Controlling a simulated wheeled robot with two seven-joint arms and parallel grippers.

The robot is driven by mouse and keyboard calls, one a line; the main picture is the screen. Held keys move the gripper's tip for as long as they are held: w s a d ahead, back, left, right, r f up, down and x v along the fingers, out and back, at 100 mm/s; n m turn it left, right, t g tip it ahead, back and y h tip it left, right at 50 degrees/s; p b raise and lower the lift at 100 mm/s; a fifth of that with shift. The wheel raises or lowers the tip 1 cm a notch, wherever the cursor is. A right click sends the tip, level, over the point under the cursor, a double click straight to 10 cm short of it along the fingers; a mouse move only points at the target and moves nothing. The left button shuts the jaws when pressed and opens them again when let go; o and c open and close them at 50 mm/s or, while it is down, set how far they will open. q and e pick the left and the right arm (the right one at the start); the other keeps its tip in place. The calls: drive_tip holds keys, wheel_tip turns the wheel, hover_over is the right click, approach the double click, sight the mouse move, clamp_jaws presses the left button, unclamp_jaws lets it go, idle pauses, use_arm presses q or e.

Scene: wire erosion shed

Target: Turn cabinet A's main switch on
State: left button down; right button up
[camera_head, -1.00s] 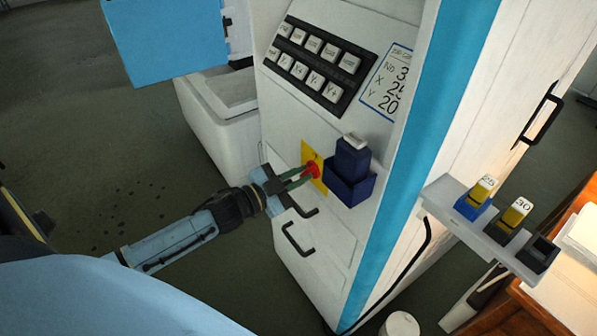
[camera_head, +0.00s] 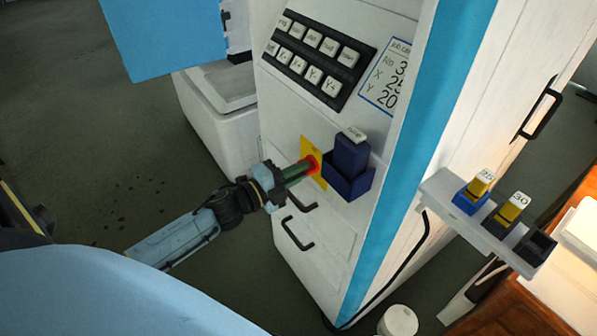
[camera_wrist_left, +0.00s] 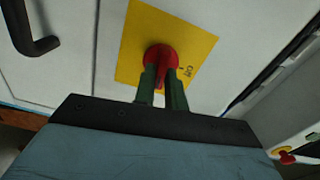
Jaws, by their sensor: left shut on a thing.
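Cabinet A's main switch (camera_head: 313,164) is a red knob on a yellow plate (camera_head: 307,147) on the white cabinet front. My left gripper (camera_head: 305,169) comes in from the left and is shut on the switch. Its green fingers (camera_wrist_left: 163,82) grip the knob's red handle and partly hide it. My right gripper is not in view.
A dark blue holder (camera_head: 350,181) is fixed right of the switch, close to my fingers. Black handles (camera_head: 297,232) stick out below. A button panel (camera_head: 312,56) is above. A shelf (camera_head: 450,191) with several small blocks projects at right.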

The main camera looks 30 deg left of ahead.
use_arm(q)
drive_tip(key=shift+f+m, duration=0.1)
drive_tip(key=shift+m, duration=0.9)
drive_tip(key=c, duration=1.5)
unclamp_jaws()
drive_tip(key=shift+o, duration=0.2)
drive_tip(key=v, duration=1.3)
drive_tip(key=shift+s, duration=0.2)
drive_tip(key=shift+a+f, duration=0.1)
